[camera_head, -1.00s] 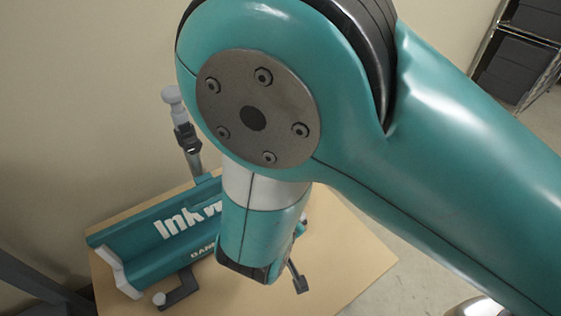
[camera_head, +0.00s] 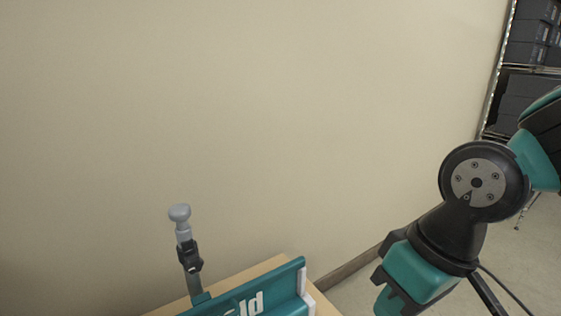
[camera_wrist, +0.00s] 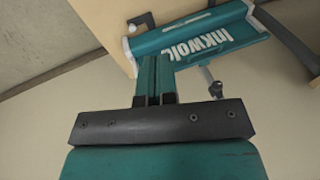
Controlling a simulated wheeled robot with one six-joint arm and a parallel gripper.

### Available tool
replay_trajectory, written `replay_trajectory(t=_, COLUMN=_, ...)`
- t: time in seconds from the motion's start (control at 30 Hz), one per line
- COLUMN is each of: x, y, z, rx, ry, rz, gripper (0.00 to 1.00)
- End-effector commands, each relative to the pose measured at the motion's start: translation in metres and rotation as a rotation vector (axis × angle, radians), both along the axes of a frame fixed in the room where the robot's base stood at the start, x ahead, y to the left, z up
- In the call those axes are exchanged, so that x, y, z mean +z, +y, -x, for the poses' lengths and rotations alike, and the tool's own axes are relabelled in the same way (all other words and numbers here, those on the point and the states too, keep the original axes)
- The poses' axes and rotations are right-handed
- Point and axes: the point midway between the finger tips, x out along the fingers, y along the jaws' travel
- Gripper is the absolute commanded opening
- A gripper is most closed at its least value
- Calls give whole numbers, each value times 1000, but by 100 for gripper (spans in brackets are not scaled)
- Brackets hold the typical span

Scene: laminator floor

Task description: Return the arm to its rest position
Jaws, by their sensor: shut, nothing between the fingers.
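My arm shows at the right edge of the head view, bent, with its black and teal wrist part low at the right. My gripper (camera_wrist: 156,72) shows in the wrist view, its two teal fingers together with nothing between them. In the head view I cannot make out the fingertips. Beyond the fingers in the wrist view is the teal laminator (camera_wrist: 195,42) with white "Inkwold" lettering. I cannot tell the exact gap between them, but no contact shows. The laminator (camera_head: 285,290) is cut off by the bottom edge of the head view.
The laminator rests on a tan table (camera_head: 262,268) against a bare beige wall (camera_head: 250,120). A grey-topped post (camera_head: 187,250) rises at its left. A rack with dark boxes (camera_head: 525,45) stands at the far right. Grey floor (camera_head: 385,275) shows right of the table.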

Motion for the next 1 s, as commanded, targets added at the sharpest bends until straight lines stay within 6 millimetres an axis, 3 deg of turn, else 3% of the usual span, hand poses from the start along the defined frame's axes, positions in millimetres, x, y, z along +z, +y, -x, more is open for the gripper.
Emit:
replay_trajectory(t=0.2, x=38, y=-19, z=39, rx=97, ry=-26, rz=-72, gripper=0)
replay_trajectory(t=0.47, x=106, y=-17, z=37, rx=95, ry=-19, rz=-67, gripper=0)
replay_trajectory(t=0.8, x=212, y=-17, z=36, rx=94, ry=-19, rz=-67, gripper=0)
replay_trajectory(t=1.0, x=234, y=-17, z=36, rx=94, ry=-19, rz=-66, gripper=0)
